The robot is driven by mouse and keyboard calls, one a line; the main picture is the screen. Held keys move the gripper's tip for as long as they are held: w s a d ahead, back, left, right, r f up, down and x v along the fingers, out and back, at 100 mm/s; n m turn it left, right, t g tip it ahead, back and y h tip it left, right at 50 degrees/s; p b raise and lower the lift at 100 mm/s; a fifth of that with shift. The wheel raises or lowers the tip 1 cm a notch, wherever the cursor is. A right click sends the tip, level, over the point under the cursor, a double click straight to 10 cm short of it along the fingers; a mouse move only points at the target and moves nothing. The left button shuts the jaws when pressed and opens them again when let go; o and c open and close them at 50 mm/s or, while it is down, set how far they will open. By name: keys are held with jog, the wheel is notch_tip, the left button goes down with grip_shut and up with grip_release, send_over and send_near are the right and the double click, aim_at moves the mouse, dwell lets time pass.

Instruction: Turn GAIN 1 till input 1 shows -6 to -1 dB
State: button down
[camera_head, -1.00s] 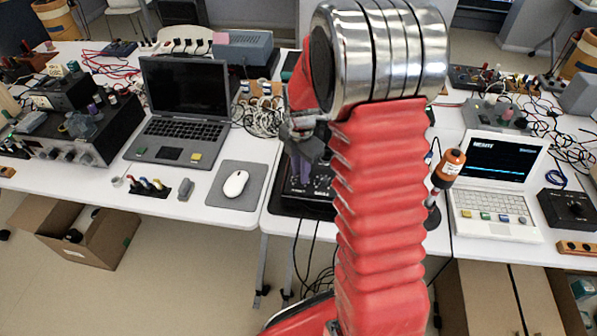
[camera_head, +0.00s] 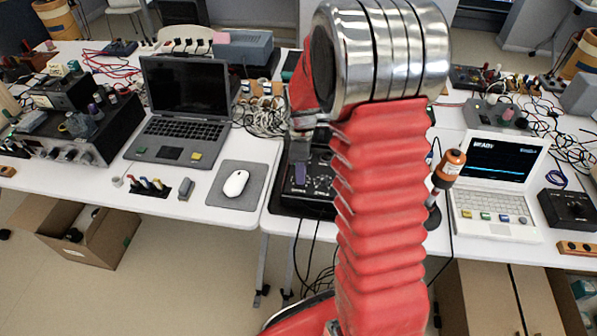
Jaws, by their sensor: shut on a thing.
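The black mixer box (camera_head: 316,184) with small knobs and white markings lies on the white table in the middle, partly hidden behind my red arm. My gripper (camera_head: 300,174) shows only in part, as a purple finger low over the left part of the box. It is shut on a knob, which the finger hides. I cannot read the knob's label, so I cannot tell whether it is GAIN 1. The white laptop (camera_head: 495,212) on the right has a dark screen with white lettering and a blue line. No dB reading is legible.
The dark laptop (camera_head: 183,130), the white mouse (camera_head: 236,184) on its grey pad (camera_head: 257,194), and several coloured plugs (camera_head: 152,183) are on the left table. An orange-handled tool (camera_head: 449,166) stands right of my arm. Cables (camera_head: 262,117) lie behind the box.

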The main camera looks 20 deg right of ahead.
jog(key=m, duration=0.7)
jog(key=shift+w+d+r, duration=0.2)
jog(key=m, duration=0.8)
jog(key=shift+a+m, duration=0.15)
jog(key=shift+m, duration=0.15)
jog(key=m, duration=0.3)
jog(key=shift+a+m, duration=0.1)
jog(key=shift+m, duration=0.2)
jog(key=m, duration=0.3)
jog(key=shift+m, duration=0.3)
jog(key=m, duration=0.6)
jog(key=shift+w+a+m, duration=0.15)
jog(key=shift+a+m, duration=0.05)
jog(key=shift+m, duration=0.1)
